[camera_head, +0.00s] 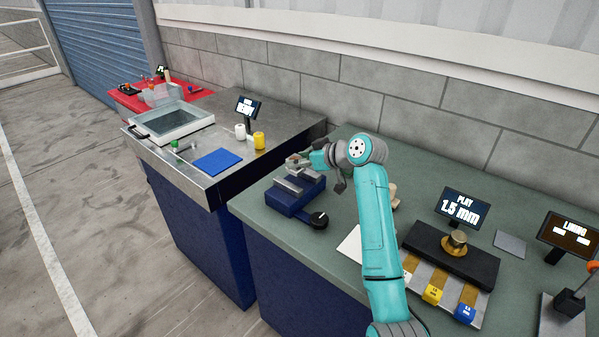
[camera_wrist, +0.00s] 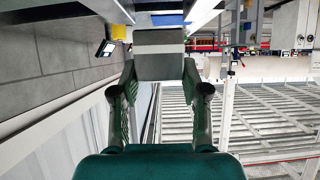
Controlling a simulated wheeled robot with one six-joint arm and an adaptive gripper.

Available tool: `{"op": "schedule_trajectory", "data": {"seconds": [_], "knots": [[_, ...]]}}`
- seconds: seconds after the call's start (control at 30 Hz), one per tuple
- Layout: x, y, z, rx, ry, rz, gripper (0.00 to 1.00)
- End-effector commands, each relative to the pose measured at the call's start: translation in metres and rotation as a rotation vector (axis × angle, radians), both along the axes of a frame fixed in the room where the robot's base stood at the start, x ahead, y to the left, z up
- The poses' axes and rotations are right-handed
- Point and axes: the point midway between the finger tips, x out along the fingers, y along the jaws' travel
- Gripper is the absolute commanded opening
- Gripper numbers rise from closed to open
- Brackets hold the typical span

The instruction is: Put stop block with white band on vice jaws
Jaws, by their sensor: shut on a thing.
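The blue vice (camera_head: 290,200) stands on the green bench top, with two grey jaws (camera_head: 288,187) on top and a black round knob at its front right. My gripper (camera_head: 299,160) is above and just behind the vice. In the wrist view my gripper (camera_wrist: 160,78) is shut on a grey block (camera_wrist: 160,66), the stop block, with a paler band across it. The block is between the two fingertips. In the head view the block is small and hard to make out, so I cannot tell whether it touches the jaws.
To the left, a steel bench holds a blue mat (camera_head: 217,161), a grey tray (camera_head: 172,124), white and yellow spools (camera_head: 259,140) and a small display. To the right are a "PLAY 1.5 mm" display (camera_head: 461,207), a black fixture and yellow and blue blocks. A white sheet lies beside my arm.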

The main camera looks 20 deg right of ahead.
Motion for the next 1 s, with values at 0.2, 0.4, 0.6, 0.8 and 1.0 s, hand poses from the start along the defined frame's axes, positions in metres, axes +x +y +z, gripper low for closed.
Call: {"op": "schedule_trajectory", "data": {"seconds": [0.2,0.4,0.6,0.8,1.0], "knots": [[0.000,0.000,-0.015,0.001,-0.003,0.000,0.00],[0.000,0.000,-0.038,0.000,-0.004,0.000,0.00],[0.001,0.000,-0.040,-0.001,-0.005,0.000,0.00],[0.000,0.000,-0.044,-0.001,-0.002,0.000,0.50],[0.000,0.000,-0.043,-0.001,-0.002,0.000,0.70]]}}
